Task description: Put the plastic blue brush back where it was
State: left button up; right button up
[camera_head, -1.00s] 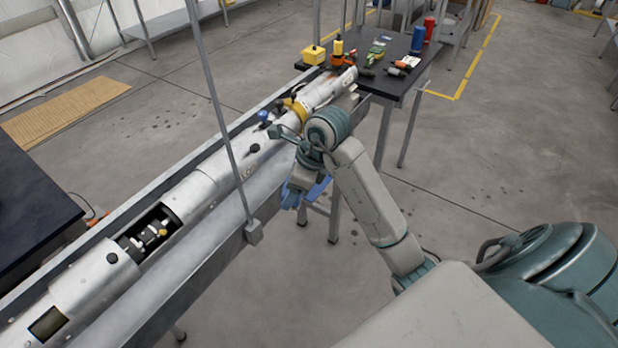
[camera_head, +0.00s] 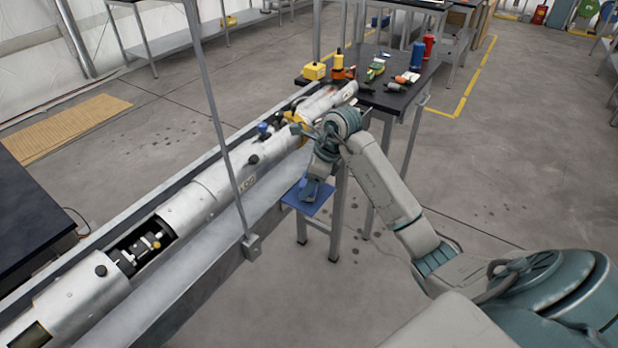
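I cannot pick out a blue brush for certain. A small blue part (camera_head: 262,129) sits on top of the long metal tube (camera_head: 196,200), and I cannot tell what it is. My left gripper is not in view.
The tube lies in a long trough. A thin post (camera_head: 215,110) stands at its near side. A dark table (camera_head: 385,100) behind holds a yellow box (camera_head: 315,70), a blue cylinder (camera_head: 418,60), a red cylinder (camera_head: 430,46) and several small tools. Floor at right is clear.

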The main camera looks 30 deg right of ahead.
jog(key=shift+f, duration=0.15)
jog(key=o, duration=0.9)
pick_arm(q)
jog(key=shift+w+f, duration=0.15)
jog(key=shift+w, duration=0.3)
pick_arm(e)
jog(key=shift+o, duration=0.2)
pick_arm(q)
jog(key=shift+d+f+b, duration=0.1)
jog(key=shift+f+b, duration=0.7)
jog(key=shift+b, duration=0.2)
pick_arm(e)
jog(key=v, duration=1.2)
